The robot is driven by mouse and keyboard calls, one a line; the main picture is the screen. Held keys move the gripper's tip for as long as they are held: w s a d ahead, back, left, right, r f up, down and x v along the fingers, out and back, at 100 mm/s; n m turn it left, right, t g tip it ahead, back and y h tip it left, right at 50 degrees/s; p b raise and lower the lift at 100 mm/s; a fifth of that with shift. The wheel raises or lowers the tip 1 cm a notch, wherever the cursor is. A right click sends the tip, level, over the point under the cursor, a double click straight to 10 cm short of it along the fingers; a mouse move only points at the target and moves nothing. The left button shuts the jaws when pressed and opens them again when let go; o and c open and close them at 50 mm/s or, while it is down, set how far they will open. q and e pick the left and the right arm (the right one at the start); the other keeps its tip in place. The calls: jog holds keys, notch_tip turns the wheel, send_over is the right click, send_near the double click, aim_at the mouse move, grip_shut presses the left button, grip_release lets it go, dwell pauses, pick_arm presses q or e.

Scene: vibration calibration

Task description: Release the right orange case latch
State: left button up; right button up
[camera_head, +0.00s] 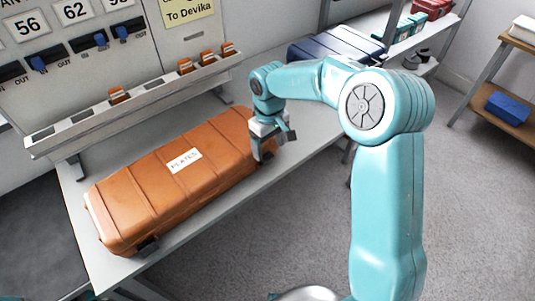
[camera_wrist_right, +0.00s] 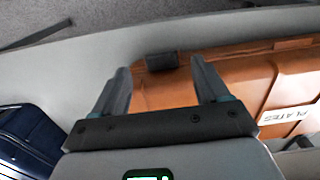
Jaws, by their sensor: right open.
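The closed orange case (camera_head: 170,180) with a "PLATES" label lies on the grey bench; it also shows in the right wrist view (camera_wrist_right: 255,80). Its right latch (camera_wrist_right: 162,61) is a dark block on the case's front edge, seen between my right fingertips in the wrist view. In the head view my gripper mostly hides that latch. The left latch (camera_head: 147,245) is dark, at the case's near left end. My right gripper (camera_head: 273,149) is open and empty at the case's right end; I cannot tell if a finger touches the latch. My left gripper is not in view.
The grey bench (camera_head: 320,118) holds a dark blue case (camera_head: 335,45) farther back, also in the right wrist view (camera_wrist_right: 30,140). A slotted rack (camera_head: 130,100) with small orange pieces stands behind the orange case. Bare floor (camera_head: 470,200) lies to the right.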

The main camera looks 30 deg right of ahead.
aim_at(268, 158)
notch_tip(268, 158, down, 5)
jog(key=shift+w+a+r, duration=0.1)
jog(key=c, duration=1.1)
jog(key=shift+o, duration=0.2)
jog(key=shift+b, duration=0.3)
jog(key=s+f+t+b, duration=0.1)
jog(key=t+b, duration=0.2)
jog(key=b, duration=0.6)
jog(key=s+f+t+y+b, duration=0.1)
jog(key=t+b, duration=0.3)
jog(key=b, duration=0.6)
jog(key=s+f+t+b, duration=0.1)
jog(key=t+b, duration=0.2)
jog(key=b, duration=0.7)
jog(key=shift+d+f+t, duration=0.1)
jog(key=shift+d+t, duration=0.15)
jog(key=shift+t, duration=0.15)
jog(key=shift+r+b, duration=0.2)
jog(key=shift+b, duration=0.55)
jog(key=o, duration=1.1)
jog(key=shift+c, duration=0.2)
